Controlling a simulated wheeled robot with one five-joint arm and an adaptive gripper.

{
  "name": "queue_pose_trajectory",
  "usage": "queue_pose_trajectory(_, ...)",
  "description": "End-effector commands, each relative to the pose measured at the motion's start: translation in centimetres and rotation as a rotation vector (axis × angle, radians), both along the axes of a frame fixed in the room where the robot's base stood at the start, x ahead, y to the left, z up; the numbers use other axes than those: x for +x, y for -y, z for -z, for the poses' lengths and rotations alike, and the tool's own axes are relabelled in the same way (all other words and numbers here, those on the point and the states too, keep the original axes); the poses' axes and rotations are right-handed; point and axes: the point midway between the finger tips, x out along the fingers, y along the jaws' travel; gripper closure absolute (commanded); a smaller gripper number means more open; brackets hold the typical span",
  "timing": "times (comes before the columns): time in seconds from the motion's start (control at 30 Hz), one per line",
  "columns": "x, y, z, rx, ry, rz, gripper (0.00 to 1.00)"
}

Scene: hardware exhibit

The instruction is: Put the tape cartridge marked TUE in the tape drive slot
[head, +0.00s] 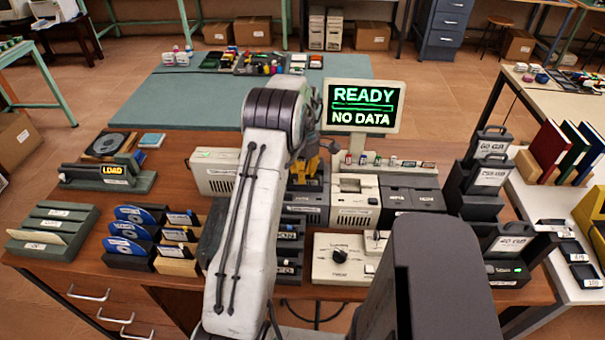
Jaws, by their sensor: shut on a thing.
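My gripper (304,173), with yellow parts, is at the end of my white arm near the middle of the desk, just above a grey drive-like unit (312,215). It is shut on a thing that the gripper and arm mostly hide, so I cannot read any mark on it. A dark stack with small labels (290,252) stands in front of that unit, partly behind my arm; one label seems to end in "ON". I see no readable TUE mark. I cannot tell which opening is the tape drive slot. The screen (362,108) reads "READY" and "NO DATA".
A beige unit (354,202) and dark units (410,197) stand right of my gripper. A beige knob box (345,258) is in front. Disk holders (178,262) are at left, tall dark cartridges (490,175) at right. The teal mat (190,95) behind has free room.

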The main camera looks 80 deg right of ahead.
Motion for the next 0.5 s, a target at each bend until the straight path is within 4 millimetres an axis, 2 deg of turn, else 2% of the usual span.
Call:
queue_pose_trajectory(0.33, 0.0, 0.0, 0.05, 0.001, 0.0, 0.0, 1.0)
queue_pose_trajectory(0.37, 0.0, 0.0, 0.05, 0.0, 0.0, 0.0, 0.75)
queue_pose_trajectory(0.5, 0.0, -0.01, 0.06, 0.001, 0.0, 0.0, 0.63)
